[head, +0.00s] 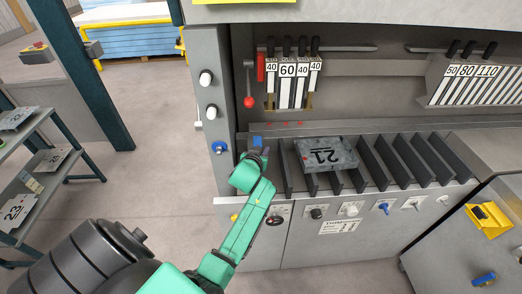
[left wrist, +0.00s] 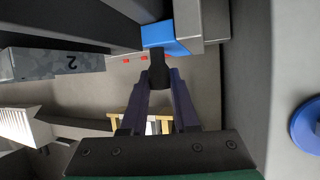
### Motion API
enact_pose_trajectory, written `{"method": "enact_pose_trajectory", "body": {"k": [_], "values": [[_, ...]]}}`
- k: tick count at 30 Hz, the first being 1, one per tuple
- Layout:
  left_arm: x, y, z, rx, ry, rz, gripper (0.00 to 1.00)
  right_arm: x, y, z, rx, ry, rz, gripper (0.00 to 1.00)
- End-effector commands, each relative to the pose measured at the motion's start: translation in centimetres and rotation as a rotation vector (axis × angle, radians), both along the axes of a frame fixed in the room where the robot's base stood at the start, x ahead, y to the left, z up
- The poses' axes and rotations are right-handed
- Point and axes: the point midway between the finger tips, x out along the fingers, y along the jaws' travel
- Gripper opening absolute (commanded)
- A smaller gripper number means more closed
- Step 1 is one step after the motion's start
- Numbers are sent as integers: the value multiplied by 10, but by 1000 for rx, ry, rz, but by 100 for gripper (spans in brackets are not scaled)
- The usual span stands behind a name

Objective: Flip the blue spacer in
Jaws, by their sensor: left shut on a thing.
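The blue spacer (head: 257,141) is a small blue block at the left end of the slotted rack, largely hidden by my arm in the head view. In the left wrist view the blue spacer (left wrist: 166,36) sits against a grey block, with a black tab in front of it. My left gripper (head: 258,153) reaches in from below. In the left wrist view its two fingers (left wrist: 160,76) close together at the black tab, which appears to belong to the spacer. Whether the spacer is tilted or seated is hard to tell. My right gripper is out of view.
Upright tools marked 40 and 60 (head: 288,85) hang behind. A blue knob (head: 218,147) is on the machine's left post. A red-knobbed lever (head: 249,101) stands above the rack.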

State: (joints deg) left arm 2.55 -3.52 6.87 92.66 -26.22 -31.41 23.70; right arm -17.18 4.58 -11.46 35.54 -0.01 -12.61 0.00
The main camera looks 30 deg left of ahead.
Motion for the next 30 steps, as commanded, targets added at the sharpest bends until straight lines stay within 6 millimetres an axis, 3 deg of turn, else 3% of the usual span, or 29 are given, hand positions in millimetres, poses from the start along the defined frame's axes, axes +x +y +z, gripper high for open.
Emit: {"method": "enact_pose_trajectory", "body": {"k": [1,2,12,17,23,30], "values": [[-1,0,-3,-1,6,0,0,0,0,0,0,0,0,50],[-1,0,-3,-1,6,0,40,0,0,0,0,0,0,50],[-1,0,-1,-1,2,0,41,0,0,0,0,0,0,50],[-13,-5,4,-1,2,-1,41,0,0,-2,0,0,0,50],[-45,-16,18,-1,2,-1,41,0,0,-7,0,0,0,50],[-99,-35,41,-3,4,0,41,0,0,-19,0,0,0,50]]}}
